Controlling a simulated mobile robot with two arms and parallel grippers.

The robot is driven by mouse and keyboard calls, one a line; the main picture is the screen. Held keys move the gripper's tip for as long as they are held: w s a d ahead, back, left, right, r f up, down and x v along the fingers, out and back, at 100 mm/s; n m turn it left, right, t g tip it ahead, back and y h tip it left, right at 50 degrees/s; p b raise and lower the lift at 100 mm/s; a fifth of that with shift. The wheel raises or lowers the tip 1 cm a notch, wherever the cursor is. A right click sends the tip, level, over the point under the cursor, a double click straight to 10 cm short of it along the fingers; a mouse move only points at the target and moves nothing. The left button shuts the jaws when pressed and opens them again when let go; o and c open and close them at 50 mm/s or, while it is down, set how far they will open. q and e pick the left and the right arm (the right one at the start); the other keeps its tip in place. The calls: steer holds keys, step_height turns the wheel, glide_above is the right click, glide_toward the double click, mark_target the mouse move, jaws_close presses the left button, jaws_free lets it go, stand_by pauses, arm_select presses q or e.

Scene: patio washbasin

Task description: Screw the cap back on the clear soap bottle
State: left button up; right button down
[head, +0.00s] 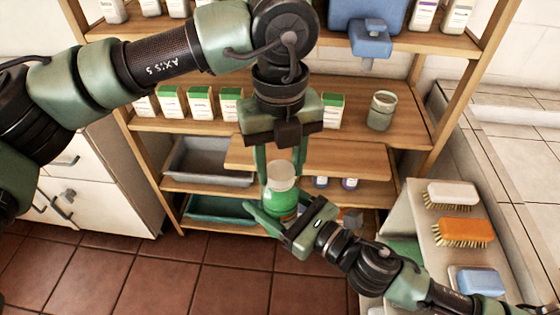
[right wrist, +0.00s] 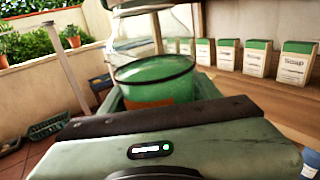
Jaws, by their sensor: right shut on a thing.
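The clear soap bottle (head: 280,201), with green liquid inside, is upright in the middle of the head view. In the right wrist view, the bottle (right wrist: 155,82) shows clear walls, green liquid and an orange patch low down; its top is out of frame. My right gripper (head: 272,217) is shut on the bottle from the side. My left gripper (head: 282,165) points down over the bottle, its two fingers apart on either side of the bottle's pale top. I cannot tell the cap from the bottle's neck there, nor whether the left fingers touch it.
Behind is a wooden shelf (head: 395,128) with soap boxes (head: 200,101), a glass jar (head: 381,110) and a blue dispenser (head: 370,42). Grey (head: 208,163) and green trays sit lower. At right, a ledge holds a white brush (head: 452,192), an orange brush (head: 465,230) and a blue sponge (head: 480,281).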

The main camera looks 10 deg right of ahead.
arm_select(q)
jaws_close()
steer(key=m, duration=0.8)
steer(key=shift+m, duration=0.3)
steer(key=m, duration=2.5)
steer(key=shift+f+m, duration=0.1)
steer(key=shift+m, duration=0.2)
steer(key=o, duration=1.1)
jaws_free()
steer(key=shift+o, duration=0.2)
